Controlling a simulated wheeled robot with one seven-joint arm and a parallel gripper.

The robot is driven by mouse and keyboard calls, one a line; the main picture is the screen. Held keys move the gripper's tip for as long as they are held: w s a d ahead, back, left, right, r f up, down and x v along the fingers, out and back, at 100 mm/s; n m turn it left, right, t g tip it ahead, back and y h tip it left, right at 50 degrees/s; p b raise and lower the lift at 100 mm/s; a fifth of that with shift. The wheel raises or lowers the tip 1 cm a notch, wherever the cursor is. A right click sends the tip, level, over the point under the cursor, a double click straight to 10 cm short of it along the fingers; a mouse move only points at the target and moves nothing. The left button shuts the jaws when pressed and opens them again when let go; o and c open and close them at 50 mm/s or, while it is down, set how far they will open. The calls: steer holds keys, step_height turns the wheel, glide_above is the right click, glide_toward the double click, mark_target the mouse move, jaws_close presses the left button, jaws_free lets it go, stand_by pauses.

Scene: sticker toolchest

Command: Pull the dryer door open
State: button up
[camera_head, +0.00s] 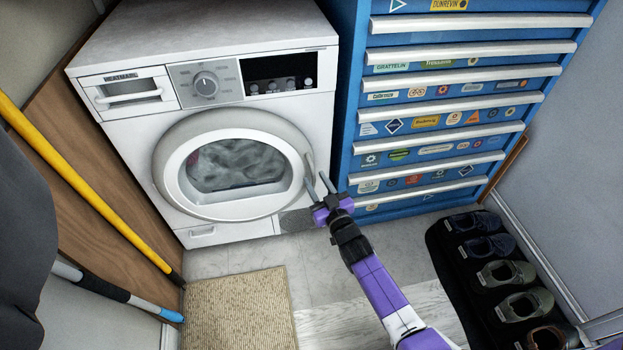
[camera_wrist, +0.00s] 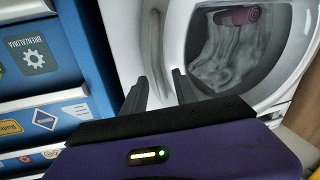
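The white dryer (camera_head: 219,75) stands at the left with its round door (camera_head: 173,170) closed. Grey laundry shows through the door's glass. My gripper (camera_head: 318,179) is open at the right rim of the door, with its two fingers apart. In the wrist view my gripper (camera_wrist: 159,88) points at the door rim (camera_wrist: 190,45), and the fingertips are close to it. A raised handle edge (camera_wrist: 150,40) runs up from between the fingers. I cannot tell whether the fingers touch it.
A blue tool chest (camera_head: 350,115) with long pale drawer handles and stickers stands just right of the dryer. A beige mat (camera_head: 236,310) lies on the floor in front. Shoes on a black rack (camera_head: 446,260) are at the right.

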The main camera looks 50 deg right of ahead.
steer(key=shift+b+x, duration=0.35)
steer(key=shift+x, duration=1.1)
steer(key=shift+s, duration=0.1)
jaws_close()
